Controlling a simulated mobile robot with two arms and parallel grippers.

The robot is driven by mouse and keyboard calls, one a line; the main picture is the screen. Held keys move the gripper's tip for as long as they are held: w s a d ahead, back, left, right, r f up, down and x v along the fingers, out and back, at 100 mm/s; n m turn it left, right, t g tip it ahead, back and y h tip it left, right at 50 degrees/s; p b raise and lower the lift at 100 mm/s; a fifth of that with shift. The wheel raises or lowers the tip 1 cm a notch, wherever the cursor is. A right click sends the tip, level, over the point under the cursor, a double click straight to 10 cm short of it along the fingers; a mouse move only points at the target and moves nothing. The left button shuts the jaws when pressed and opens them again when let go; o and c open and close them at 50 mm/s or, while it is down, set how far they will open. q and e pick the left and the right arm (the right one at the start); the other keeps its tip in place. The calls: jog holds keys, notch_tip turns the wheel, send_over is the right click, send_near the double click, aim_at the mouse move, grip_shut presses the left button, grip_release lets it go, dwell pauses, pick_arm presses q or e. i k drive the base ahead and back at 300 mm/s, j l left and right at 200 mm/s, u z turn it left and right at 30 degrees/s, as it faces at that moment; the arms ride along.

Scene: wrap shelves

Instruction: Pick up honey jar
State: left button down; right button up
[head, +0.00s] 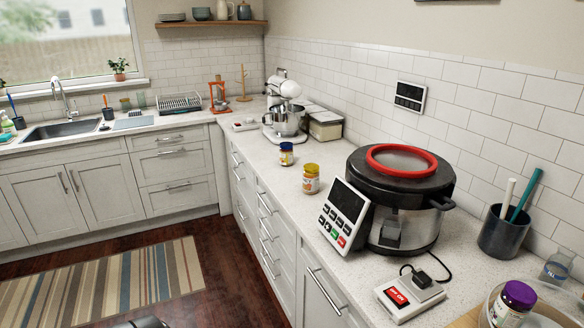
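A small glass jar with a yellow lid and amber-orange contents (311,180) stands upright on the right-hand counter, and it looks most like the honey jar. Its label is too small to read. No gripper can be made out in the head view, and nothing touches the jars.
A large black cooker with a red ring (399,195) and a tilted keypad panel stands right of the jars. A white stand mixer (286,108) is behind them. The counter around the jars is clear. A striped rug (130,285) lies on the floor.

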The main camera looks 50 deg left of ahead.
aim_at(311, 181)
jog(key=j+z, duration=0.5)
jog(key=j, duration=3.35)
